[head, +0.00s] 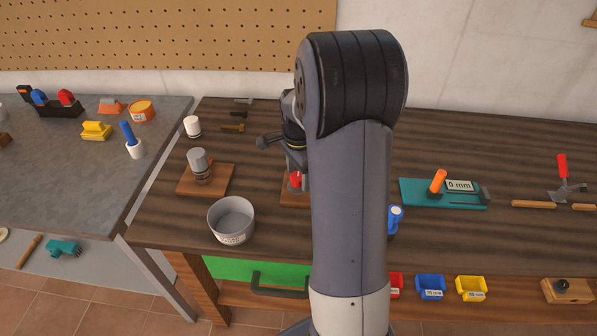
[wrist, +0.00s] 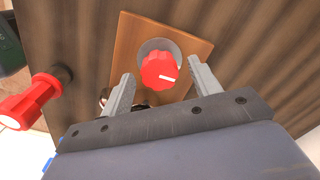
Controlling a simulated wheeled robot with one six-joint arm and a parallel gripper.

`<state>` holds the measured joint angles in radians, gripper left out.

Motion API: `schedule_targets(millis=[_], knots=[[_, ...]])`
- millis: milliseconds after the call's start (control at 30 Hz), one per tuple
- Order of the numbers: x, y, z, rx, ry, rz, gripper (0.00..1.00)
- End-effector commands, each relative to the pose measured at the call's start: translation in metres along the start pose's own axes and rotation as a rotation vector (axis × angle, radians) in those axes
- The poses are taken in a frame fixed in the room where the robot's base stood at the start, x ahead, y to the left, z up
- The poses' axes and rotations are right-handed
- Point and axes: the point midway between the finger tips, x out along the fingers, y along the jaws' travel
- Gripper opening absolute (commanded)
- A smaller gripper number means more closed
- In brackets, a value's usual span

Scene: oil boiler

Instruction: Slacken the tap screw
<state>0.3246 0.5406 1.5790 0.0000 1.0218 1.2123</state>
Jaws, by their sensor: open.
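A round red knob (wrist: 156,72) with a white mark sits on a grey round base on a square wooden board (wrist: 132,30) in the wrist view; it looks like the tap screw. My gripper (wrist: 160,73) is open, with one finger on each side of the knob. I see a gap to each finger; whether either touches is unclear. In the head view, a red part (head: 295,180) shows on a wooden board (head: 293,201), and my arm hides the rest of it and most of my gripper.
In the head view, a grey bowl (head: 232,220) and a wooden block with a grey cap (head: 199,163) stand left of my arm. A teal board (head: 416,195) lies right.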

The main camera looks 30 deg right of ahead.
Motion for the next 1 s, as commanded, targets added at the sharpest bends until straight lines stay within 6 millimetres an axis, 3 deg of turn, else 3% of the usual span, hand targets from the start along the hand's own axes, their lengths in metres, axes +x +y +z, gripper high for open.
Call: schedule_targets(millis=[100, 633, 1000], knots=[[-0.0001, 0.0000, 0.0000, 0.000, 0.000, 0.000, 0.58], [-0.0004, -0.0001, 0.0000, 0.000, 0.000, 0.000, 0.15], [-0.0004, -0.0003, 0.0000, -0.063, 0.000, 0.000, 0.14]])
